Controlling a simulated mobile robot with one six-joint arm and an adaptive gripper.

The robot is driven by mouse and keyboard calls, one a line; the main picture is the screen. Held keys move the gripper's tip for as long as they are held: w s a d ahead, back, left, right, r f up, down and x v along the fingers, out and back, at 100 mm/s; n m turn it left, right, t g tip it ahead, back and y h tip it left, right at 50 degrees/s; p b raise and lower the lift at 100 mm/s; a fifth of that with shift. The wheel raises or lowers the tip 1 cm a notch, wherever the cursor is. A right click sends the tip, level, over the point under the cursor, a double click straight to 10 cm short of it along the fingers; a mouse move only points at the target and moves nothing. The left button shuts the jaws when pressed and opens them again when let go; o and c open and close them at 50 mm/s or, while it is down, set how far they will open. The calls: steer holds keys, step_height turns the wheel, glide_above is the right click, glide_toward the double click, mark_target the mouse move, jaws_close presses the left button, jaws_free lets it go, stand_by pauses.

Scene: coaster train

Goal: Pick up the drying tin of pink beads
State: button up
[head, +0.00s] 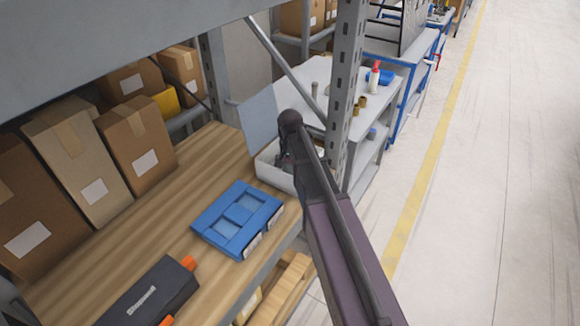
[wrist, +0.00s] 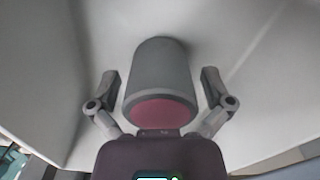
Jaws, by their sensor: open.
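The tin of pink beads (wrist: 160,78) is a grey cylinder with a round pink face, in the middle of the wrist view. It stands or lies against pale surfaces; I cannot tell which. My gripper (wrist: 161,80) is open, with one finger on each side of the tin and a visible gap on both sides. In the head view my gripper (head: 287,162) reaches down into a white open box (head: 270,174) on the wooden shelf. The tin cannot be made out there, behind my gripper and arm.
A blue pallet-like tray (head: 238,219) and a dark case (head: 150,295) with orange ends lie on the wooden shelf (head: 120,235). Cardboard boxes (head: 75,160) line its left side. A perforated metal upright (head: 343,90) stands close by my arm. The floor at right is clear.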

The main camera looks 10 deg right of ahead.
steer(key=c, duration=1.1)
steer(key=shift+r, duration=0.15)
steer(key=shift+r+p, duration=0.2)
steer(key=shift+p, duration=0.1)
steer(key=shift+c, duration=0.5)
step_height(320, 180, up, 9)
steer(key=p, duration=0.9)
steer(key=shift+r, duration=0.15)
